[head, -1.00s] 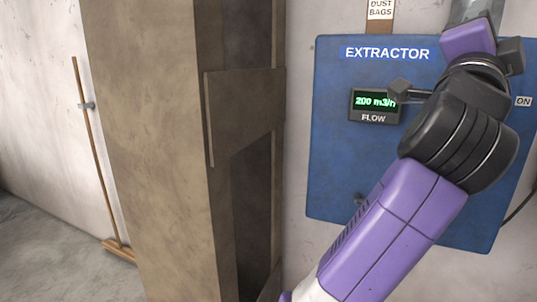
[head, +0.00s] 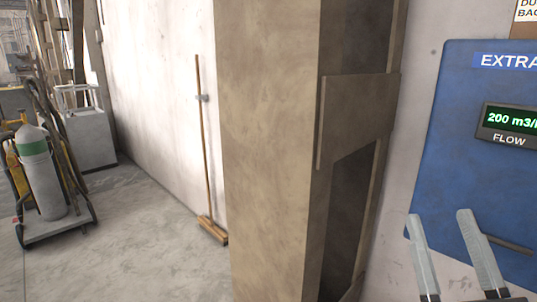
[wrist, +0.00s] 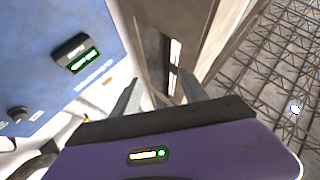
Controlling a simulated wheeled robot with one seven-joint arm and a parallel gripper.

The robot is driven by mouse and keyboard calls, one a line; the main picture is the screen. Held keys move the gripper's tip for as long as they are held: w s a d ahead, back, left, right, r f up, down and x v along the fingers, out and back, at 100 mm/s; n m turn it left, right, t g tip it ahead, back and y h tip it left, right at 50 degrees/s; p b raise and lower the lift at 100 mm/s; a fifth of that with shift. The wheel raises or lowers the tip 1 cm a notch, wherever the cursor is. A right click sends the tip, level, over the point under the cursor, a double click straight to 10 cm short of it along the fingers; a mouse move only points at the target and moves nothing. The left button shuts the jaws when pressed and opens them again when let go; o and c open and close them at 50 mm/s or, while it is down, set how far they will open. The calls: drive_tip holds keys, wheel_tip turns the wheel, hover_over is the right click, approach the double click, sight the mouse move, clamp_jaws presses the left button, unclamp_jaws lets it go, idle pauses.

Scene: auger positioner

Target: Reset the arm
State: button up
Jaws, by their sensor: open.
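My gripper (head: 447,236) is at the lower right of the head view, in front of the blue extractor panel (head: 455,140). Its two grey fingers point up and stand apart, with nothing between them. In the wrist view my gripper (wrist: 158,92) also shows two spread, empty fingers. The panel's flow display (head: 511,122) reads 200 m3/h, cut off at the right edge. The wrist view shows the panel (wrist: 40,40) tilted at the left, with its display (wrist: 78,52) and a dark knob (wrist: 17,113).
A brown column (head: 270,130) stands left of the panel, with a plate (head: 358,115) on its side. A broom (head: 203,150) leans on the white wall. A gas-cylinder cart (head: 48,190) stands at the far left. The floor between cart and column is clear.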

drive_tip(key=s+a+f+n+g+y, duration=0.1)
drive_tip(key=s+a+f+g, duration=0.1)
drive_tip(key=s+f, duration=0.5)
drive_tip(key=s+a+f+g+y, duration=0.2)
drive_tip(key=s+f+g, duration=0.15)
drive_tip(key=f, duration=0.75)
drive_tip(key=s+f+m+g, duration=0.1)
drive_tip(key=s+f+g, duration=0.1)
drive_tip(key=s+f, duration=0.3)
drive_tip(key=s+a+f+m+g+h, duration=0.1)
drive_tip(key=s+f+g, duration=0.2)
drive_tip(key=s+f, duration=0.3)
drive_tip(key=s+p, duration=0.1)
drive_tip(key=s, duration=0.4)
drive_tip(key=shift+s+f, duration=0.15)
drive_tip(key=shift+s, duration=0.25)
